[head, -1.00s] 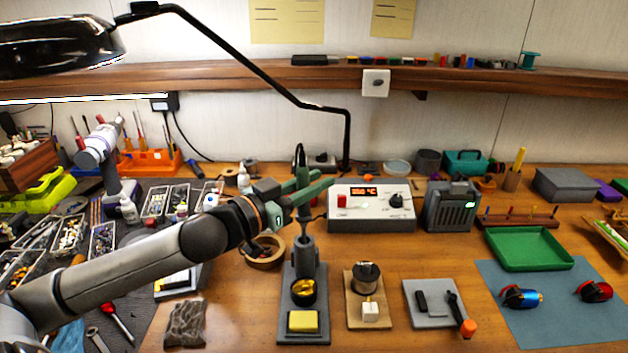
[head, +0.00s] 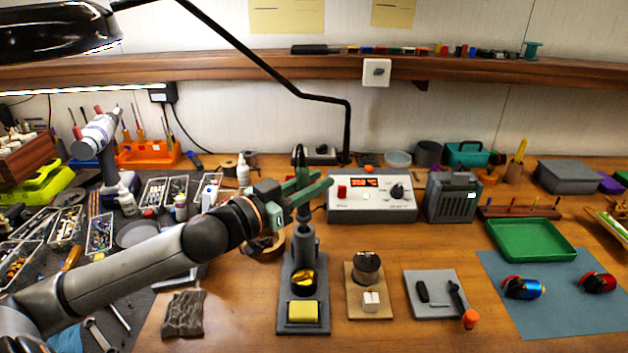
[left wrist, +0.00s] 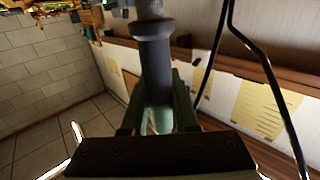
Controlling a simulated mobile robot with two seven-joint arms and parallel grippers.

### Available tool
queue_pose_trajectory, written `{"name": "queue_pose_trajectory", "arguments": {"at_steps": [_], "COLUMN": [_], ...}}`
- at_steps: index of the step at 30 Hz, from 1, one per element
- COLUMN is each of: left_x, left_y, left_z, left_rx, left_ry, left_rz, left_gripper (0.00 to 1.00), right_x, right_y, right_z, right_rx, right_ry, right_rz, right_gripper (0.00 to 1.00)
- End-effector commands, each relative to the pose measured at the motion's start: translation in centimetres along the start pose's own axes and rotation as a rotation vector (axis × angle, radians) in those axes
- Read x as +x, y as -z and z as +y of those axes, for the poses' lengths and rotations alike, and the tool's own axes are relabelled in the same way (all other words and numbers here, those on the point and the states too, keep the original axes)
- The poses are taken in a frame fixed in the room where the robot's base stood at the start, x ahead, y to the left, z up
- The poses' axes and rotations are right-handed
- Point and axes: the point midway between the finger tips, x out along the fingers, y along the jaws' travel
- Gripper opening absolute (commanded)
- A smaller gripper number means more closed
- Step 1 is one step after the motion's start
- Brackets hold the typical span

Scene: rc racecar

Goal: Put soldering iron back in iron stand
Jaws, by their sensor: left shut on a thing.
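My left gripper (head: 311,186) is shut on the soldering iron (head: 300,157), whose dark upper end and curved cord stick up above the fingers. The iron is about upright. In the left wrist view its dark grey handle (left wrist: 155,65) with a wider collar runs between the two green fingers (left wrist: 157,105). The iron stand (head: 289,318) is directly below the gripper, with a grey upright holder, a brass wool cup (head: 303,282) and a yellow sponge (head: 303,311). The iron's lower end meets the holder's top in the picture; I cannot tell how deep it sits. My right gripper is not in view.
The soldering station (head: 372,208) stands just behind and right of the stand. A solder spool (head: 367,268) on a wooden base is right of the stand. A round wooden dish (head: 262,247) is partly hidden behind my left arm. A lamp arm (head: 348,130) rises behind.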

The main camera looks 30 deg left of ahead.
Motion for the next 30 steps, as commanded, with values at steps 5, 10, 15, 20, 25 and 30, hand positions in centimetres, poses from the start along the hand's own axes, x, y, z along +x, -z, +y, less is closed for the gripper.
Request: {"name": "queue_pose_trajectory", "arguments": {"at_steps": [5,10,15,20,25,30], "left_x": [0.0,0.0,0.0,0.0,0.0,0.0], "left_y": [-0.5,-0.9,-1.4,-1.8,-2.2,-2.6], "left_z": [0.0,0.0,0.0,0.0,0.0,0.0], "left_rx": [-0.001,-0.001,-0.001,-0.001,0.000,-0.001], "left_ry": [0.000,0.001,0.001,0.000,0.000,0.000], "left_rz": [0.001,0.001,0.001,0.001,0.001,0.001], "left_gripper": [0.00,0.00,0.00,0.00,0.00,0.00], "right_x": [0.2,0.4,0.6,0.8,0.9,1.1], "right_y": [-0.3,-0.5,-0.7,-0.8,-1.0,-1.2], "right_z": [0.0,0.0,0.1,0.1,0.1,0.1], "right_rx": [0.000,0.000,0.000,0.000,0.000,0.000], "right_ry": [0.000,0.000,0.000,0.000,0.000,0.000], "right_rz": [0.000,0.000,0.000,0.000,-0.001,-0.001], "right_gripper": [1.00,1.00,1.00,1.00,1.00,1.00]}}
